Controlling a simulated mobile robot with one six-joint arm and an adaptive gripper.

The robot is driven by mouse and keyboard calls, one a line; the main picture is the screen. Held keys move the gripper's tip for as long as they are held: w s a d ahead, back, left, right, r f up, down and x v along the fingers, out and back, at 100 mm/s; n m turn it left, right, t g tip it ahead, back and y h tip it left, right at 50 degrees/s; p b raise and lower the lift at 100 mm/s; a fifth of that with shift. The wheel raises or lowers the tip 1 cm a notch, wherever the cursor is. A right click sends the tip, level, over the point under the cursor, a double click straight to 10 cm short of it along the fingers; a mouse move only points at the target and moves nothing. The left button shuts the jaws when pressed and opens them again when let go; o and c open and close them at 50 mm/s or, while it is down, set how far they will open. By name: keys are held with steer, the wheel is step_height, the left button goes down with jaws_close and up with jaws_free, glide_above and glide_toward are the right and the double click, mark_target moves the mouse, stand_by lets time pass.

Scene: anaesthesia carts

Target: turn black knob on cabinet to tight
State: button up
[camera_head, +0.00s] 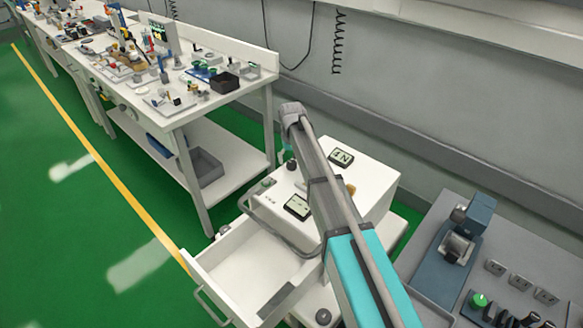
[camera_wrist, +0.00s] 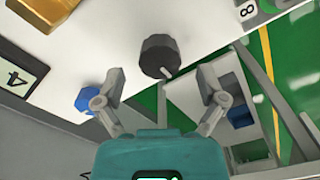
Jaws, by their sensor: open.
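The black knob (camera_wrist: 158,56) sits on the white top of the cabinet (camera_wrist: 100,30), near its edge, in the wrist view. A white mark shows on the knob's lower right rim. My gripper (camera_wrist: 161,80) is open, with one finger on each side of the picture below the knob. The knob lies just beyond the fingertips, roughly centred between them, and neither finger visibly touches it. In the head view the cabinet (camera_head: 375,190) stands under my arm, which hides part of its top. My gripper's fingers cannot be made out there.
A blue knob (camera_wrist: 87,99) is beside the left finger. A gold part (camera_wrist: 35,12) and number labels are on the cabinet. An open drawer (camera_head: 235,262) juts from the cabinet's front. A cluttered workbench (camera_head: 225,98) stands behind; a grey-topped cart (camera_head: 500,245) is at right.

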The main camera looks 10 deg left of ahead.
steer(key=shift+f+b, duration=0.65)
steer(key=shift+f, duration=0.25)
steer(key=shift+c, duration=0.2)
steer(key=c, duration=1.1)
